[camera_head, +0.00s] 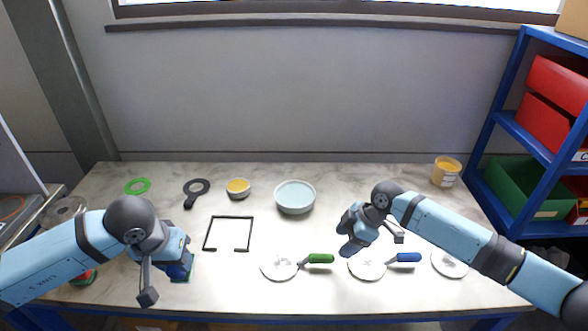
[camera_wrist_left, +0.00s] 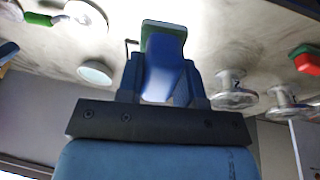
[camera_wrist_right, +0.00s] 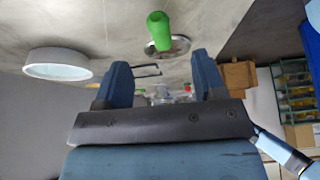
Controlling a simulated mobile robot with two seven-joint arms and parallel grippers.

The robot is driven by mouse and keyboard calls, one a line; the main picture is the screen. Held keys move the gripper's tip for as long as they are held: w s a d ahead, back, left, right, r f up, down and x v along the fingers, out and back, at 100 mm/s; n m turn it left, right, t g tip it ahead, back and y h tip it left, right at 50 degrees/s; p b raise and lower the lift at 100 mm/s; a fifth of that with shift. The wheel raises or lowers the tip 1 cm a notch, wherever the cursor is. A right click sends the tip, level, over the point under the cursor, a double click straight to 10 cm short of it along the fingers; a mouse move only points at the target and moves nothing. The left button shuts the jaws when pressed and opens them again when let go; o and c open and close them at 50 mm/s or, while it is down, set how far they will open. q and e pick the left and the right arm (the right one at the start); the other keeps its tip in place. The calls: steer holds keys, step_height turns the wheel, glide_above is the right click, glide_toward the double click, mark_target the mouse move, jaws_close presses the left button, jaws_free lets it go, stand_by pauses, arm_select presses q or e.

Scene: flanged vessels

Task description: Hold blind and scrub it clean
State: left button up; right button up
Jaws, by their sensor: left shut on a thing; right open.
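My left gripper (camera_head: 178,262) is shut on a blue scrubber block (camera_wrist_left: 163,70) with a green and white pad, at the table's left front. A round metal blind with a green handle (camera_head: 321,258) lies with its disc (camera_head: 280,266) mid-table; the handle also shows in the right wrist view (camera_wrist_right: 157,28). A second disc (camera_head: 366,267) with a blue handle (camera_head: 405,257) lies to its right. My right gripper (camera_head: 352,232) is open and empty above the table, between these handles and the pale bowl. In the right wrist view the green handle appears beyond its open fingers (camera_wrist_right: 163,80).
A black square outline (camera_head: 205,236) marks the table. A pale blue bowl (camera_head: 295,197), yellow-filled bowl (camera_head: 238,188), black ring with handle (camera_head: 190,200) and green ring (camera_head: 137,186) lie behind. A yellow cup (camera_head: 446,172) and blue shelf (camera_head: 508,120) stand right. Flanged vessels (camera_wrist_left: 235,92) stand left.

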mark_target(329, 255)
arm_select(q)
steer(key=b+x, duration=0.3)
steer(key=s+b+x, duration=0.1)
steer(key=x, duration=0.1)
steer(key=shift+a+f, duration=0.15)
steer(key=shift+a, duration=0.2)
arm_select(e)
steer(key=x, duration=0.7)
steer(key=shift+a+f, duration=0.1)
steer(key=shift+f, duration=0.15)
arm_select(q)
steer(key=shift+f+b, duration=0.25)
steer(key=shift+b, duration=0.25)
arm_select(e)
steer(key=shift+x, duration=0.75)
steer(key=shift+c, duration=0.5)
steer(key=c, duration=0.9)
steer(key=shift+o, duration=0.2)
